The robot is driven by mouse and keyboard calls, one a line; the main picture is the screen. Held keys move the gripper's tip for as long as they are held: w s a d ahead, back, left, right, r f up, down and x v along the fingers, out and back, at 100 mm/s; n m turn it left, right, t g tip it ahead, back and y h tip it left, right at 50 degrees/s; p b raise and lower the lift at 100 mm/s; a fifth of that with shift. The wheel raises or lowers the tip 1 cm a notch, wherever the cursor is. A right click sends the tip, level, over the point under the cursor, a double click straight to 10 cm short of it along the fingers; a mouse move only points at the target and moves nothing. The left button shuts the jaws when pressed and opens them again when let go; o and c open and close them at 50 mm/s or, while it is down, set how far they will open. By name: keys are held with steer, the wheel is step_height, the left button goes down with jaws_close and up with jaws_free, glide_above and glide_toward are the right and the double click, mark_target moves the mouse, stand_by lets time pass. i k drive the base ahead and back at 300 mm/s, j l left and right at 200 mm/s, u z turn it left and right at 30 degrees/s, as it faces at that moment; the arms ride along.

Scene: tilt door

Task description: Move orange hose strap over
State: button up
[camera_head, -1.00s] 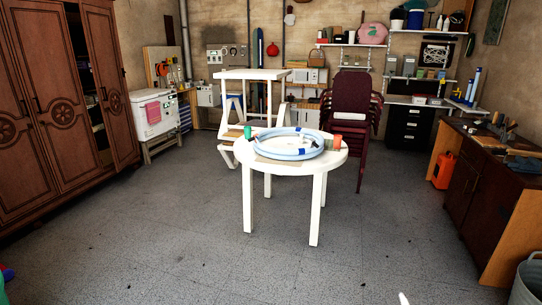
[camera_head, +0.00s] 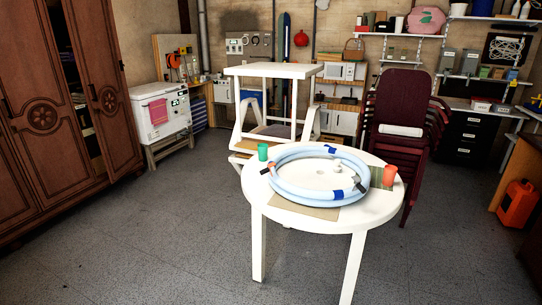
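A pale blue coiled hose (camera_head: 290,191) lies on the round white table (camera_head: 385,203) in the head view. My gripper is not in view.
A green cup (camera_head: 262,151) stands at the table's left edge. Flat brown sheets (camera_head: 305,209) lie partly under the hose. A white stacked table (camera_head: 275,70) and dark red chairs (camera_head: 398,107) stand behind. Grey floor (camera_head: 170,230) is clear in front and left.

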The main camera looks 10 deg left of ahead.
mark_target(265, 171)
steer(key=i, duration=0.95)
steer(key=i+l+u, duration=0.15)
steer(key=i, duration=0.75)
